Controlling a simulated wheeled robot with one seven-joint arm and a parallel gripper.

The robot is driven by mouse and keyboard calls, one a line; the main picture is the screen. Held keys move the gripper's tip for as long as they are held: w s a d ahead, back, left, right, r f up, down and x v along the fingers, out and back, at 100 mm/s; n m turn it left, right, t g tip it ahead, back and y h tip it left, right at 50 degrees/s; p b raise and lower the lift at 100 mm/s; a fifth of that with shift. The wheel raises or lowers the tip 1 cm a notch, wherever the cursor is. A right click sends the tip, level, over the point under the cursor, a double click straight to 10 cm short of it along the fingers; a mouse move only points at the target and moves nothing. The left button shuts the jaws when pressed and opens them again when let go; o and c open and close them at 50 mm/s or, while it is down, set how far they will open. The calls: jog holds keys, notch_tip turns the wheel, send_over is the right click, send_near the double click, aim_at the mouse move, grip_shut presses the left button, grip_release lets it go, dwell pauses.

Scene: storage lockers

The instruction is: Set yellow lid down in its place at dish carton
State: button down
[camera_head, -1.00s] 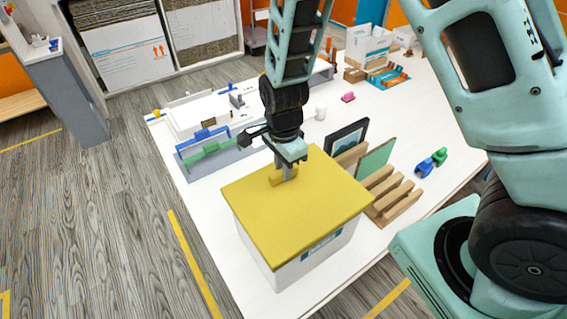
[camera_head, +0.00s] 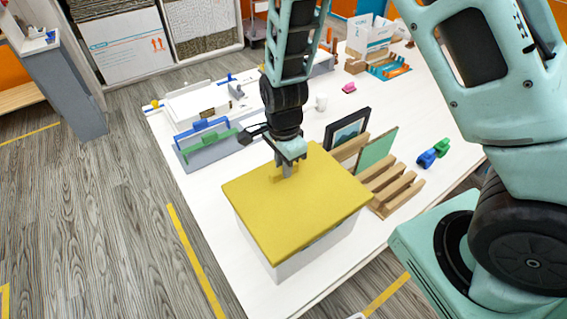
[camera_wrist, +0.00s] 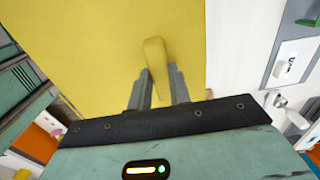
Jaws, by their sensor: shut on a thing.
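The yellow lid (camera_head: 295,205) is a flat square panel with a raised yellow handle. It lies over the white dish carton (camera_head: 312,254) near the front edge of the table, covering its top. I cannot tell whether it rests fully on the rim. In the wrist view my gripper's two grey fingers (camera_wrist: 159,88) stand on either side of the yellow handle (camera_wrist: 156,60), with the lid (camera_wrist: 100,40) spread beyond. The carton's inside is hidden.
A wooden rack (camera_head: 388,185) with a green panel and a dark picture frame (camera_head: 347,130) stands close to the right of the carton. A grey holder with blue and green handles (camera_head: 208,145) lies to the left. Blue and green pieces (camera_head: 433,153) lie farther right.

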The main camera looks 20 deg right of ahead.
jog(key=shift+f, duration=0.35)
dwell(1.1)
jog(key=c, duration=1.2)
grip_release()
jog(key=shift+r, duration=0.1)
notch_tip(320, 180, up, 17)
jog(key=b, duration=0.3)
jog(key=s+a+f+n+b, duration=0.2)
jog(key=s+f+n+b, duration=0.3)
jog(key=s+n, duration=0.5)
jog(key=s+a+f+n+b, duration=0.3)
jog(key=s+f+n+b, duration=0.3)
jog(key=s+n, duration=0.4)
jog(key=n, duration=0.3)
jog(key=shift+s+f+n+y, duration=0.3)
jog(key=shift+f, duration=0.05)
